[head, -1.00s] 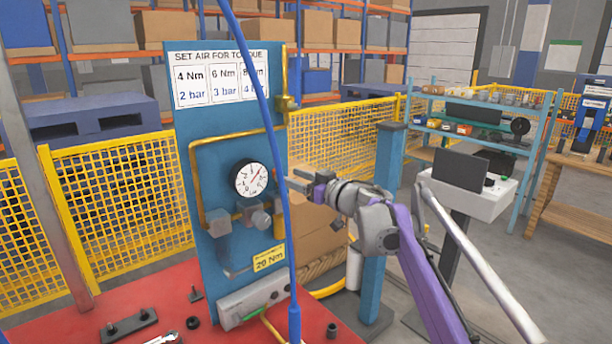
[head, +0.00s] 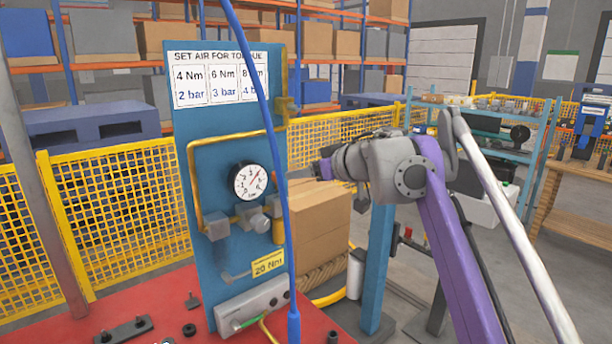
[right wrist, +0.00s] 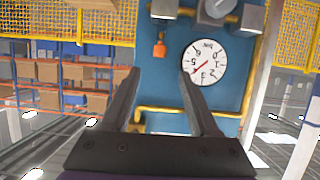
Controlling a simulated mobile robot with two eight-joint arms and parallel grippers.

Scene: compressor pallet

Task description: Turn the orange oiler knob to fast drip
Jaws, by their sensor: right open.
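The small orange oiler knob (right wrist: 159,48) shows in the right wrist view, against the blue panel and beside the round gauge. That view is upside down. My right gripper (right wrist: 160,75) is open and empty; the knob appears in line with the gap between its fingertips, apart from them. In the head view my right gripper (head: 318,168) is at the panel's right edge, near knob height; its fingertips are hard to make out there. The blue panel (head: 215,130) carries the white gauge (head: 249,181). The knob's setting cannot be read. My left gripper is out of view.
A blue hose (head: 288,230) hangs in front of the panel's right side. Brass pipe (head: 190,165) and grey fittings (head: 253,220) stick out from the panel. A cardboard box (head: 320,225) and a blue post (head: 378,270) stand to the right.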

